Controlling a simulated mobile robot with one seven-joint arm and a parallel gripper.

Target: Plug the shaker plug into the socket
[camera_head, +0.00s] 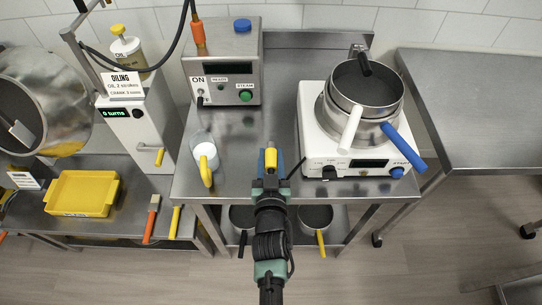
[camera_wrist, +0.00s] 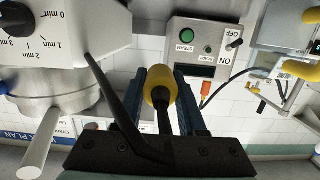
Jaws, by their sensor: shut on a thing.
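The yellow shaker plug (camera_head: 270,157) is between the blue fingers of my gripper (camera_head: 270,163), over the front part of the steel table. The plug also shows in the wrist view (camera_wrist: 160,85), gripped from both sides, with a black cable (camera_wrist: 110,90) passing beside it toward the white shaker unit. The white shaker unit (camera_head: 318,150) stands to the right of my gripper, with metal pans on top. The plug is apart from the steam box (camera_head: 222,70) behind it. I cannot make out the socket in either view.
The oiling machine (camera_head: 150,135) and a yellow tray (camera_head: 82,193) are further left. The steel table (camera_head: 283,100) is bare between the steam box and the shaker unit.

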